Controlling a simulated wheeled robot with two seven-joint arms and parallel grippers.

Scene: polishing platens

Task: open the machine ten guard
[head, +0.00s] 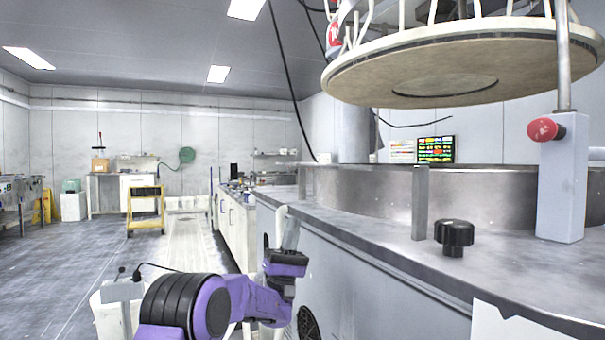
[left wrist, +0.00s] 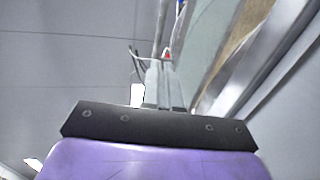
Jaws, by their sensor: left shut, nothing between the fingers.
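The polishing machine (head: 360,235) stands at the right, with a dark grey top edge. A curved silver metal wall (head: 375,190) rises from its top; I take this to be the guard, and no number shows on it. An upright flat post (head: 420,203) stands in front of the wall. My left gripper (head: 287,222) points up beside the machine's left front side, apart from the wall. In the left wrist view its fingers (left wrist: 164,88) are together with nothing between them. My right gripper is out of view.
A large round upper plate (head: 450,65) hangs above the machine. A black knob (head: 454,236) and a grey block with a red button (head: 545,129) stand on the top. A yellow cart (head: 145,208) stands far left. The floor at left is mostly clear.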

